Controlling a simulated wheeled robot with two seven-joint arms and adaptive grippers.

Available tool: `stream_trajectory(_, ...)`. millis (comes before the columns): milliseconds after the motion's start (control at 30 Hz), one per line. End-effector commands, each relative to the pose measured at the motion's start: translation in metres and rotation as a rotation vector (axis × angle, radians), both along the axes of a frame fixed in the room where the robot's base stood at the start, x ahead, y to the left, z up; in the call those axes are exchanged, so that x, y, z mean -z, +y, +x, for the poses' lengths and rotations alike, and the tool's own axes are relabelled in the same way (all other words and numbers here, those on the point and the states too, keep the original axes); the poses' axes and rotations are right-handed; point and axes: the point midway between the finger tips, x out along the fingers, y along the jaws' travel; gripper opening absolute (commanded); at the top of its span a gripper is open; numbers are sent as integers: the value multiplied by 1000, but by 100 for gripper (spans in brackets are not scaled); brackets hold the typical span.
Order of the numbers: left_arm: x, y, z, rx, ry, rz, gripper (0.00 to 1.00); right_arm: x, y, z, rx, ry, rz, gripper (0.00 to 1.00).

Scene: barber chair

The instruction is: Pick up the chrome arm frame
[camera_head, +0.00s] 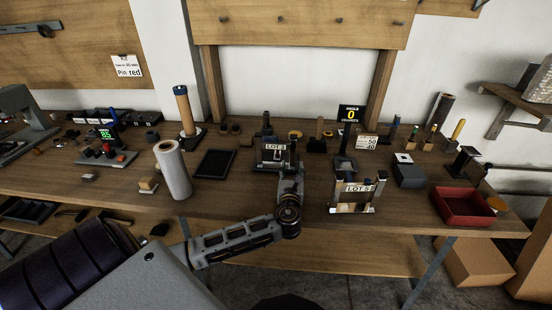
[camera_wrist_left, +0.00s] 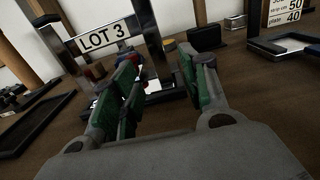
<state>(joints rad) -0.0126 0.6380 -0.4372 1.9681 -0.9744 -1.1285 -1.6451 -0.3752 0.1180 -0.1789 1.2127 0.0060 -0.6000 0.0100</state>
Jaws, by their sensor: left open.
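A chrome arm frame with a LOT 3 tag (camera_head: 274,147) stands on the workbench. In the left wrist view the LOT 3 frame (camera_wrist_left: 148,30) is just ahead, its shiny upright seen between my fingers' tips. A second chrome frame with a LOT 5 tag (camera_head: 352,208) stands to the right, nearer the front edge. My left gripper (camera_head: 290,168) is at the near right side of the LOT 3 frame; it also shows in the left wrist view (camera_wrist_left: 163,75), with green pads apart and nothing held. I cannot tell whether the fingers touch the frame. My right gripper is not seen.
The workbench (camera_head: 235,195) also holds a white roll (camera_head: 173,169), a dark tray (camera_head: 214,163), a red bin (camera_head: 462,206) and a grey block (camera_head: 408,175). Bare wood lies left of my gripper.

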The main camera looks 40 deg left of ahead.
Motion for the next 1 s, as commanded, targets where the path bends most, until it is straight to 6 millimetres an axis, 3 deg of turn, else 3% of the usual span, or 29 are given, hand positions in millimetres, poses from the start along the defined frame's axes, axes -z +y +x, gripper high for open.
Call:
stream_trajectory(233,1,11,18,0,1,0,45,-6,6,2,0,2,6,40)
stream_trajectory(767,0,14,23,1,-1,1,45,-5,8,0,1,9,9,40)
stream_trajectory(1000,-1,26,41,-1,-1,1,45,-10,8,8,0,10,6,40)
